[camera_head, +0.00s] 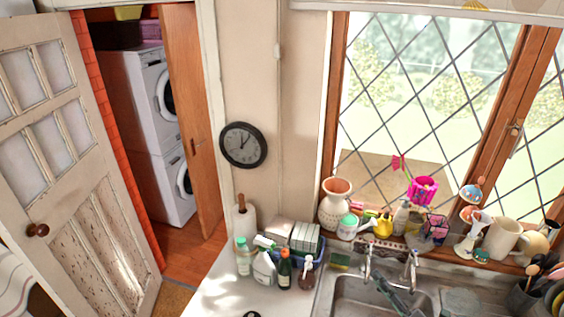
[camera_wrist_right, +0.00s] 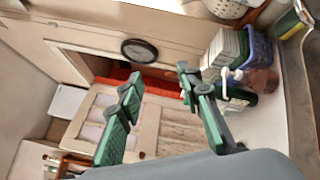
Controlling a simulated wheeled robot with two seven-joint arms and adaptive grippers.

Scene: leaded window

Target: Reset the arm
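My right gripper (camera_head: 390,288) shows low in the camera_head view as dark green fingers in front of the sink (camera_head: 350,290). In the right wrist view its two green fingers (camera_wrist_right: 158,80) stand wide apart with nothing between them. Through that gap I see the pale panelled door and the wall far behind. My left gripper is not in the camera_head view.
A counter holds a spray bottle (camera_head: 264,270), a dark green bottle (camera_head: 284,270) and a blue basket (camera_head: 318,258). A vase (camera_head: 335,203) and several ornaments crowd the windowsill. A utensil pot (camera_head: 522,298) stands at right. The front counter is mostly clear.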

